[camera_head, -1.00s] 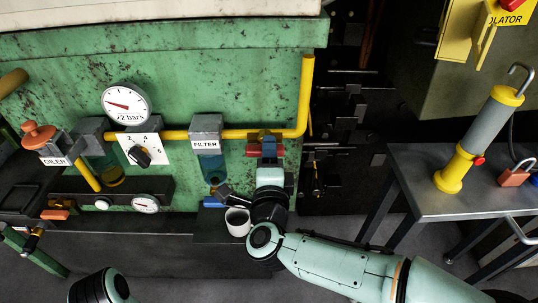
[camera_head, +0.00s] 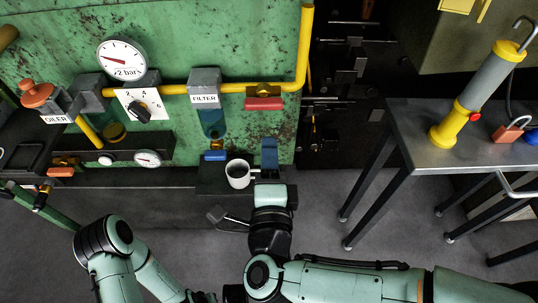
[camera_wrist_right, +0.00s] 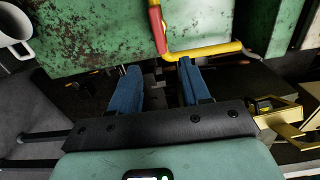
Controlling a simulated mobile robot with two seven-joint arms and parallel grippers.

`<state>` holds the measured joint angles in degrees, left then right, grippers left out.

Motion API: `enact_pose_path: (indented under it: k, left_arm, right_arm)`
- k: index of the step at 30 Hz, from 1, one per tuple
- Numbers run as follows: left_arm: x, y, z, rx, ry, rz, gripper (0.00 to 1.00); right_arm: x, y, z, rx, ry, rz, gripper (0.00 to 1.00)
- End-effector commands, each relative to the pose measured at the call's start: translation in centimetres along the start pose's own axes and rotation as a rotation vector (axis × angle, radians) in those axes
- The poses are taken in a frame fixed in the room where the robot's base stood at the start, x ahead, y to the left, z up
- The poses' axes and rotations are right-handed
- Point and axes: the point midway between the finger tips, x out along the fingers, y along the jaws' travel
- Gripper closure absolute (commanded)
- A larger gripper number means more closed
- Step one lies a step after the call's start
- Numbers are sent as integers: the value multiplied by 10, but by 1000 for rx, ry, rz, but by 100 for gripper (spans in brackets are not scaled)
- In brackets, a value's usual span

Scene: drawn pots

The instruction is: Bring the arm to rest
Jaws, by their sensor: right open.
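My right gripper (camera_head: 269,146) points at the green machine (camera_head: 190,50), beside the white mug (camera_head: 238,173) and below the red valve handle (camera_head: 264,103). In the right wrist view, its two blue fingers (camera_wrist_right: 157,78) are spread apart with nothing between them. The red handle (camera_wrist_right: 157,29) lies beyond the fingers, apart from them.
The mug stands on a dark ledge under the filter (camera_head: 205,99). A yellow pipe (camera_head: 305,50) runs along the machine. At the right, a grey metal table (camera_head: 440,155) holds a yellow-and-grey cylinder (camera_head: 478,92) and a red padlock (camera_head: 510,130). Bare floor lies between ledge and table.

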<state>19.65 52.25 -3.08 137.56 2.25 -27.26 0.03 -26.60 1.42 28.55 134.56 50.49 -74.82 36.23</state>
Motion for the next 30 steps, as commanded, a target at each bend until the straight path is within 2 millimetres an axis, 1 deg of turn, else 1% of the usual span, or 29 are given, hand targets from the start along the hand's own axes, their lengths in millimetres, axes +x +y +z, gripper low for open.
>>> enact_pose_path:
  k: [13,15,17,20,21,23,24,26,27,29,30]
  left_arm:
    - [0,0,0,-1,-1,0,100]
    - [-3,0,2,-1,-3,0,100]
    - [-10,1,5,-2,-7,1,100]
    - [-36,5,15,-4,-21,4,100]
    - [-52,8,20,-3,-27,8,100]
    - [-78,15,28,3,-38,15,100]
    - [-95,20,33,10,-46,22,100]
    - [-119,29,40,23,-58,33,100]
    - [-134,34,44,31,-68,40,100]
    - [-156,42,51,43,-84,49,100]
    - [-170,48,54,51,-93,55,100]
  right_arm:
    - [0,0,0,0,0,0,53]
    - [3,3,0,-13,-2,11,53]
    - [8,10,0,-47,-10,37,53]
    - [22,35,-3,-161,-46,130,53]
    - [28,50,-5,-224,-72,185,53]
    - [33,79,-13,-329,-126,286,53]
    - [33,102,-20,-401,-172,361,53]
    - [26,138,-33,-499,-252,480,53]
    - [17,162,-43,-556,-310,560,53]
    - [-5,197,-59,-627,-409,683,53]
    - [-23,219,-69,-665,-481,764,53]
